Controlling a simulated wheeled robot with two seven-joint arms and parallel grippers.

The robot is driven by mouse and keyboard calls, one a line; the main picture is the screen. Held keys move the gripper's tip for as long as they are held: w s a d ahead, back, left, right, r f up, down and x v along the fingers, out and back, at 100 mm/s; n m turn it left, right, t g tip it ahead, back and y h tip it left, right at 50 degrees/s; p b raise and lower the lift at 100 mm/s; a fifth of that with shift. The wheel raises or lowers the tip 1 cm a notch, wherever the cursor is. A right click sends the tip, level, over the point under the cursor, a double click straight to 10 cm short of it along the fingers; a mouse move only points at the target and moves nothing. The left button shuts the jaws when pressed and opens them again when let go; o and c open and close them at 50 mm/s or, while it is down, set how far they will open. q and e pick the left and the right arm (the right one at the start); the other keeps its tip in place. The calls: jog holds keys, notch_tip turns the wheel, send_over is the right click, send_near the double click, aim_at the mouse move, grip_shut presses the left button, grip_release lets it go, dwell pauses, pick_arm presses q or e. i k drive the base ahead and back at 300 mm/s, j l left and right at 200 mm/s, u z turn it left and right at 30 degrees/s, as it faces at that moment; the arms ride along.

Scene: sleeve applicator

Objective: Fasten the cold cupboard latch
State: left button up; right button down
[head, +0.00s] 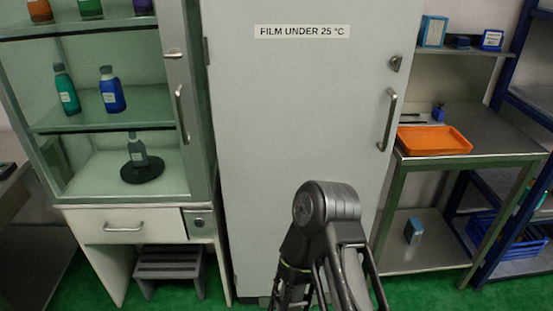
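The cold cupboard (290,130) is a tall pale grey cabinet in the middle of the head view, labelled "FILM UNDER 25 °C". Its door appears closed against the frame. The latch (395,63) is a small dark metal piece near the door's upper right edge. I cannot tell its exact position. A vertical bar handle (387,120) sits below it. One of my dark grey arms rises from the bottom in front of the door's lower part, below and left of the latch. No fingertips of either gripper can be made out.
A glass-fronted cabinet (125,205) with bottles stands left, its door handle (182,113) facing me. A grey step stool (168,270) sits below. At right, a steel table (485,130) holds an orange tray (432,141), beside a blue rack (520,105). Green floor shows at the bottom.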

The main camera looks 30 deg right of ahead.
aim_at(395, 61)
jog(key=z, duration=1.2)
